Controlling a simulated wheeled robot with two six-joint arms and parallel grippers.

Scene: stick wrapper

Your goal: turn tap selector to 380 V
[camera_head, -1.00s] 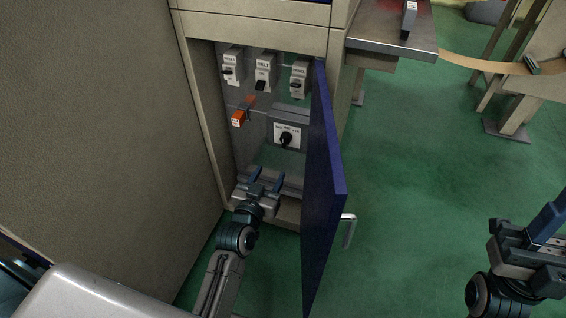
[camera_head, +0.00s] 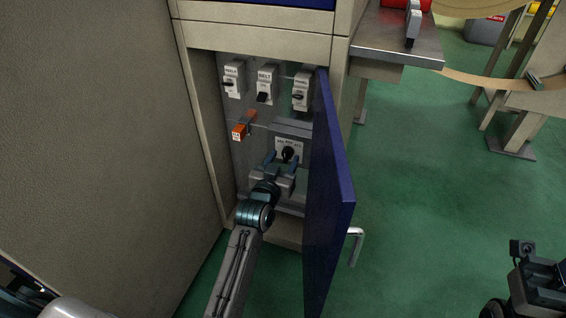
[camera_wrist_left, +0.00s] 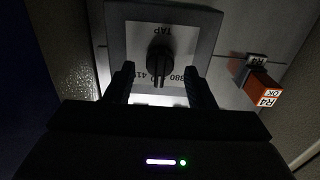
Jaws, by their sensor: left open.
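The tap selector (camera_head: 289,153) is a black knob on a white plate inside the open cabinet, at the lower right of the panel. In the left wrist view the knob (camera_wrist_left: 159,62) sits straight ahead on its plate (camera_wrist_left: 125,40), marked TAP, with "380" and "41" readable. My left gripper (camera_head: 283,160) is open just in front of the plate, and in the wrist view its fingers (camera_wrist_left: 160,80) stand on either side below the knob. I cannot tell whether they touch it. My right gripper (camera_head: 550,262) is at the right edge, partly cut off; its jaws are unclear.
Three breaker-like switches (camera_head: 266,85) line the panel's top. An orange block (camera_head: 243,126), marked R4 OK in the wrist view, sits left of the selector. The blue cabinet door (camera_head: 328,200) stands open, close to the right of my left arm. Green floor is free beyond it.

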